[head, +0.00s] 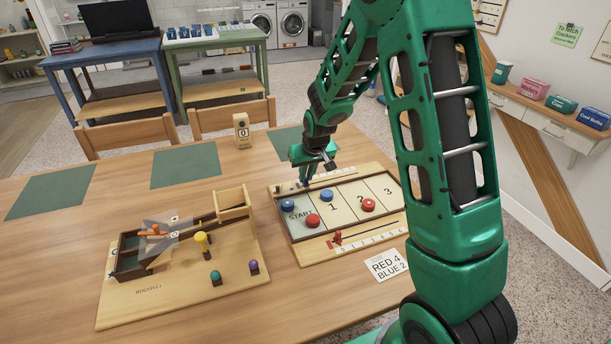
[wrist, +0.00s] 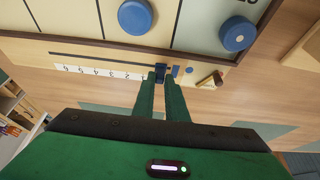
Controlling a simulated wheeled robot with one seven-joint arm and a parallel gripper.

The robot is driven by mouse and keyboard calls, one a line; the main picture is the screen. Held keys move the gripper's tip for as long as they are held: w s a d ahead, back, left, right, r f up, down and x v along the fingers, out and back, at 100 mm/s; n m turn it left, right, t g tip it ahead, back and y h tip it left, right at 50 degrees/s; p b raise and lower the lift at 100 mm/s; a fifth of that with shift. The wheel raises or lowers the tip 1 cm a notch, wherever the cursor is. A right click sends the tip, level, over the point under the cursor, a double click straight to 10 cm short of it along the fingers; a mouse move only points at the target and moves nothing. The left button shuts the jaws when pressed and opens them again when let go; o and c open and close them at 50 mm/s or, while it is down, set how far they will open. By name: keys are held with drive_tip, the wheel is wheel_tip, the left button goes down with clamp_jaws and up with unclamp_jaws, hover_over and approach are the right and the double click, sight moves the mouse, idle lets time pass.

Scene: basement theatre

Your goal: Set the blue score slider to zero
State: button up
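The game board (head: 300,258) lies on the wooden table with START, 1, 2 and 3 fields. The blue score slider (wrist: 161,67) sits on the far edge strip, near the low end of its number scale (wrist: 98,71). My gripper (wrist: 162,78) comes down over that strip, its fingers close together around the slider with almost no gap. The fingers hide the scale's lowest marks. In the head view my gripper (head: 308,180) stands at the board's far left edge and largely hides the slider. The red slider (head: 337,237) is on the near strip.
Blue pucks (head: 288,205) and red pucks (head: 367,205) lie on the board. A score card (head: 386,265) reads RED 4, BLUE 2. A wooden game (head: 180,290) with pegs stands to the left. A small block marked 0 (head: 242,131) stands behind.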

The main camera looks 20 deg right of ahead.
drive_tip(key=o, duration=0.4)
drive_tip(key=shift+a, duration=0.35)
drive_tip(key=shift+d, duration=0.1)
drive_tip(key=shift+r, duration=0.15)
drive_tip(key=v, duration=1)
drive_tip(key=shift+s+r, duration=0.2)
